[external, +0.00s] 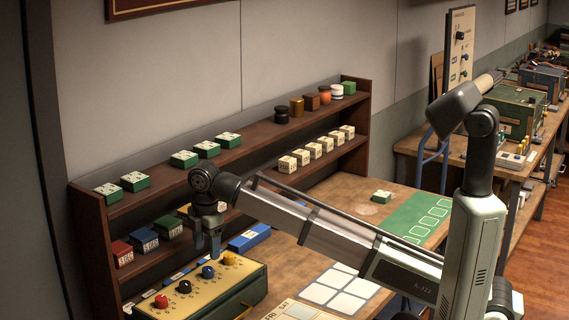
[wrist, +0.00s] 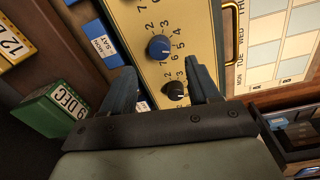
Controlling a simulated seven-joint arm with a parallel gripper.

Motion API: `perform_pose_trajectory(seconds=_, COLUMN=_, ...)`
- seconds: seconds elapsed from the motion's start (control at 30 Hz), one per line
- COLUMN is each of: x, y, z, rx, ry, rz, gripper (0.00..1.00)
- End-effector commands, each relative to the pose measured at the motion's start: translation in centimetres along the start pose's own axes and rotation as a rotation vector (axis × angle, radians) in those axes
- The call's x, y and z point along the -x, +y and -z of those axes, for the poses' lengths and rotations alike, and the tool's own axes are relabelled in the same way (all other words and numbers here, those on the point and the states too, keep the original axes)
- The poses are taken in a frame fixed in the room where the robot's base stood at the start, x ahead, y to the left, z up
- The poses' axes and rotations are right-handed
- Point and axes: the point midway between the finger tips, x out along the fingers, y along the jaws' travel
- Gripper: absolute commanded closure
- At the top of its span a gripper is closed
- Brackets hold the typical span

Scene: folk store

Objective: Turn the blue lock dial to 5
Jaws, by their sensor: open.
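The blue lock dial (external: 208,272) is on the yellow-topped lock box (external: 255,268), between a black dial (external: 184,287) and a yellow dial (external: 229,258). In the wrist view the blue dial (wrist: 158,46) is ringed by printed numbers, with 5 and 6 on its right side. I cannot read its setting surely. My gripper (external: 207,246) is above the box, near the blue dial, pointing down. In the wrist view its open fingers (wrist: 163,84) are apart and empty, with the black dial (wrist: 175,91) showing between them and the blue dial beyond the tips.
A red dial (external: 161,301) is at the box's near end. A green date block (wrist: 52,108) lies left of my fingers. A wooden shelf (external: 240,160) with blocks and jars stands behind. A calendar sheet (wrist: 275,45) lies beyond the box's handle (wrist: 233,47).

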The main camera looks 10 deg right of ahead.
Motion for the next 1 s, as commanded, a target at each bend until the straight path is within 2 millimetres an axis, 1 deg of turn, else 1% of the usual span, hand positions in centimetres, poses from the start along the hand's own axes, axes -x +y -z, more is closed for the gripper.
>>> perform_pose_trajectory(seconds=0.03, x=1.2, y=0.2, z=0.1, rx=0.0, ry=0.001, rz=-0.003, gripper=0.4)
perform_pose_trajectory(seconds=0.2, x=4.1, y=0.1, z=0.1, rx=0.0, ry=0.001, rz=-0.003, gripper=0.4)
perform_pose_trajectory(seconds=0.4, x=6.2, y=0.1, z=0.1, rx=0.0, ry=0.001, rz=-0.002, gripper=0.4)
perform_pose_trajectory(seconds=0.6, x=6.9, y=0.0, z=0.0, rx=0.0, ry=0.0, rz=-0.001, gripper=0.4)
perform_pose_trajectory(seconds=1.0, x=6.9, y=0.0, z=0.0, rx=0.0, ry=0.0, rz=-0.001, gripper=0.4)
